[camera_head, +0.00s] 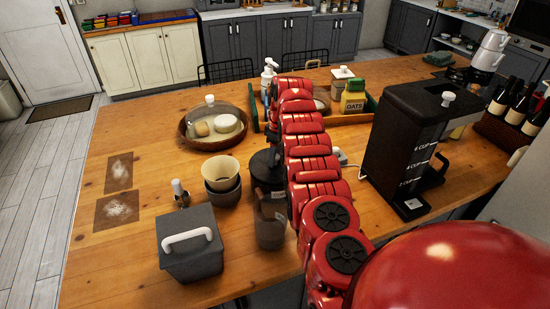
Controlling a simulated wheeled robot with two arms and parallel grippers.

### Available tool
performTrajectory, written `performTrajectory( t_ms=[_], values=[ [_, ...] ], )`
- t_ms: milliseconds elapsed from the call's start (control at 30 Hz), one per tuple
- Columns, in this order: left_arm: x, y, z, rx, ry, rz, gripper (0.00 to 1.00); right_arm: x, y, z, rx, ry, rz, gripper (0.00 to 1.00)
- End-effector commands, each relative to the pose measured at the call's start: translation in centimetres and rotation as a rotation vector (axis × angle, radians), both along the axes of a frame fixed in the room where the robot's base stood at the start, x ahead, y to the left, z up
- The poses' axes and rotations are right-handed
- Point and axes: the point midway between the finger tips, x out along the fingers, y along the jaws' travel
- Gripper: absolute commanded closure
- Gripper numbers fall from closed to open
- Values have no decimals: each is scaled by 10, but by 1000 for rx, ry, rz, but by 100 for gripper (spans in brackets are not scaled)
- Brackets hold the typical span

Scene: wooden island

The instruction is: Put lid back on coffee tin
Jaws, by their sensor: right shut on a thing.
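My right arm reaches up from the bottom over the table. Its gripper (275,148) is mostly hidden behind the red arm links and points down. It is shut on what looks like a dark round lid (263,161). Just below is a dark cylindrical tin (268,187) with a pale label, partly behind the arm. I cannot tell whether the lid touches the tin's rim. My left gripper is out of view.
A dark translucent container (269,228) stands in front of the tin. Stacked cups (222,185) with a filter and a grey box (190,262) stand left. A glass-domed tray (205,142) is behind; a black coffee maker (398,145) stands right.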

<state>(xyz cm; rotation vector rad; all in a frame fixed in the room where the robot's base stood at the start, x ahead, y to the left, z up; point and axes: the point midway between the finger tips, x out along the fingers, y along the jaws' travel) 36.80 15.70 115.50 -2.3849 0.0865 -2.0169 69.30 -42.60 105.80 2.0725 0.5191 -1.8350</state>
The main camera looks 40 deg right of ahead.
Motion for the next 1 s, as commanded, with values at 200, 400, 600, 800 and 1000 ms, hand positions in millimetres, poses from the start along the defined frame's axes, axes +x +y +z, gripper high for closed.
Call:
performTrajectory(
  t_ms=[200,400,600,800,1000],
  values=[
    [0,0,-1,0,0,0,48,0,0,0,0,0,0,100],
    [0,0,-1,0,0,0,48,0,0,0,1,0,0,100],
    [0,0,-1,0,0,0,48,0,0,0,0,1,0,28],
    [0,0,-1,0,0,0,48,0,0,0,0,1,0,27],
    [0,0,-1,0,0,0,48,0,0,0,0,1,0,0]
  ],
)
